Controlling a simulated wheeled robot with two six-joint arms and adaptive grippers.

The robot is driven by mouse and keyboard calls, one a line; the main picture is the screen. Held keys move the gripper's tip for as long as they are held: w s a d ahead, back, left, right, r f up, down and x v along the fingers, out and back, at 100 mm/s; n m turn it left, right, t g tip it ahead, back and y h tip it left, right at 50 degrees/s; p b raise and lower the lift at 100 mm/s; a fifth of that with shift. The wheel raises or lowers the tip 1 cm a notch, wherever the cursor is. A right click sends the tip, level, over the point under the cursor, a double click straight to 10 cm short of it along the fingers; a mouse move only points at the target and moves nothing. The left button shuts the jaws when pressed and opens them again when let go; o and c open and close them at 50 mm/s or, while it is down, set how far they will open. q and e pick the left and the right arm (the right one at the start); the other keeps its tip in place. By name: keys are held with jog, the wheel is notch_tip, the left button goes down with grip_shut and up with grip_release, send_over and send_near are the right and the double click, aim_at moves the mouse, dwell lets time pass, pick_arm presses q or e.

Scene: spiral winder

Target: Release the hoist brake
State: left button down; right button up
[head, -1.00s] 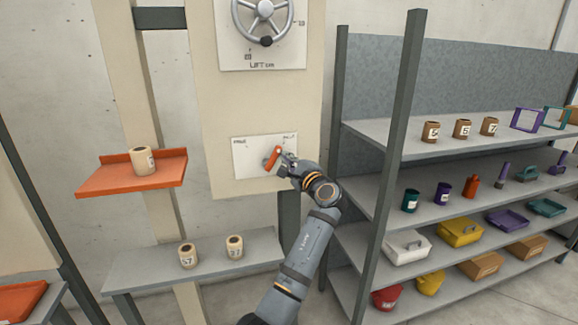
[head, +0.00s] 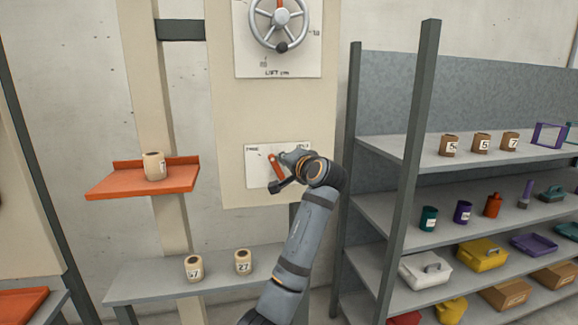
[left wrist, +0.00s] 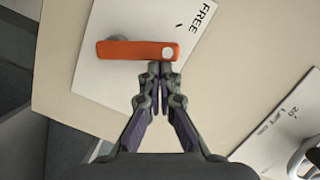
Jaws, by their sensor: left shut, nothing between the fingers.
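The orange brake lever (head: 276,167) is mounted on a white plate (head: 255,180) on the beige panel, below the wheel. Its upper end leans to the upper left in the head view. In the left wrist view the lever (left wrist: 130,50) lies across the picture, with a pale round spot on its right end and the word FREE on the plate near that end. My left gripper (head: 283,158) is at the lever's right side. In the left wrist view its fingertips (left wrist: 163,70) are together and empty, right beside the spotted end. I cannot tell whether they touch it.
A grey handwheel (head: 281,18) sits above on a LIFT cm plate (head: 260,66). An orange shelf (head: 120,183) with a numbered pot is at the left. A grey bench (head: 150,285) with two pots is below. A loaded shelf rack (head: 417,110) stands close on the right.

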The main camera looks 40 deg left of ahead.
pick_arm(q)
jog(key=shift+s+a+f+n+h+b, duration=0.15)
jog(key=shift+s+a+n+b, duration=0.2)
jog(key=shift+n, duration=0.2)
jog(key=shift+s+a+n+h+b, duration=0.15)
jog(key=shift+s+a+n+b, duration=0.15)
jog(key=shift+n, duration=0.25)
pick_arm(e)
jog(key=shift+a+f, duration=0.15)
jog(key=shift+f, duration=0.7)
pick_arm(q)
jog(key=shift+s, duration=0.15)
